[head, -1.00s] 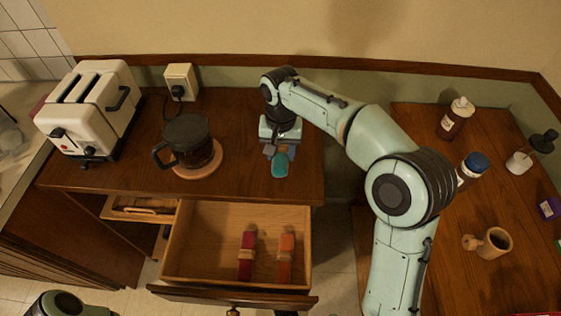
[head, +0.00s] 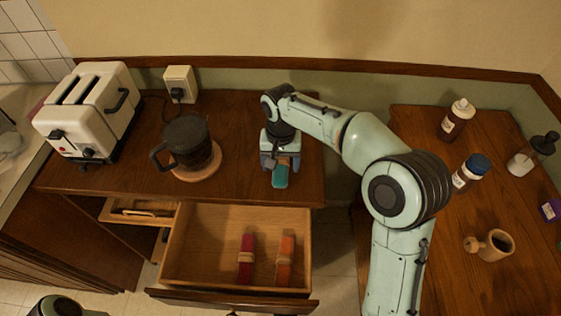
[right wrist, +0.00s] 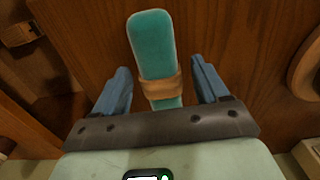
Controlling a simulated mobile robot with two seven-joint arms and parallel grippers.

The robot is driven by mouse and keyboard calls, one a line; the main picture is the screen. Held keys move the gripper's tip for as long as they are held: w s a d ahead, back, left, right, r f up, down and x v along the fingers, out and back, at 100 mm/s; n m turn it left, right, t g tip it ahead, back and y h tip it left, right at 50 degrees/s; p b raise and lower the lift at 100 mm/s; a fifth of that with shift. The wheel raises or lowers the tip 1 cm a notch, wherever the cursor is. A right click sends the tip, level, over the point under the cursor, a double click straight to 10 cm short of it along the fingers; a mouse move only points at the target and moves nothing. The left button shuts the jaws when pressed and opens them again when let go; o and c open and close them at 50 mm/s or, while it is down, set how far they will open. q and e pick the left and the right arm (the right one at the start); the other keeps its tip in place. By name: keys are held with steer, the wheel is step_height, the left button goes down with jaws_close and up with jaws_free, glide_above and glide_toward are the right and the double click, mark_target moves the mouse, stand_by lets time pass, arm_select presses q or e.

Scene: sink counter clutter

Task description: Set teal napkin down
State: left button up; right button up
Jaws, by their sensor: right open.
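The teal napkin (head: 280,177) is a rolled strip with a tan band around it. It lies on the dark wooden counter near the front edge, above the open drawer. My right gripper (head: 280,164) is over its far end. In the right wrist view the napkin (right wrist: 153,50) lies between the two blue fingers of the right gripper (right wrist: 163,88), with a gap on each side. The right gripper is open. At the lower left corner of the head view a part of my left arm shows, but the left gripper does not.
The open drawer (head: 190,275) holds a red napkin (head: 246,258) and an orange napkin (head: 286,260). A coffee pot (head: 188,145) stands on a round wooden trivet left of my right gripper. A white toaster (head: 90,112) is at the far left.

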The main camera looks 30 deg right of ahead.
mark_target(280, 164)
step_height(280, 164, up, 12)
steer(key=p, duration=0.2)
steer(key=shift+f, duration=0.15)
stand_by(0.5)
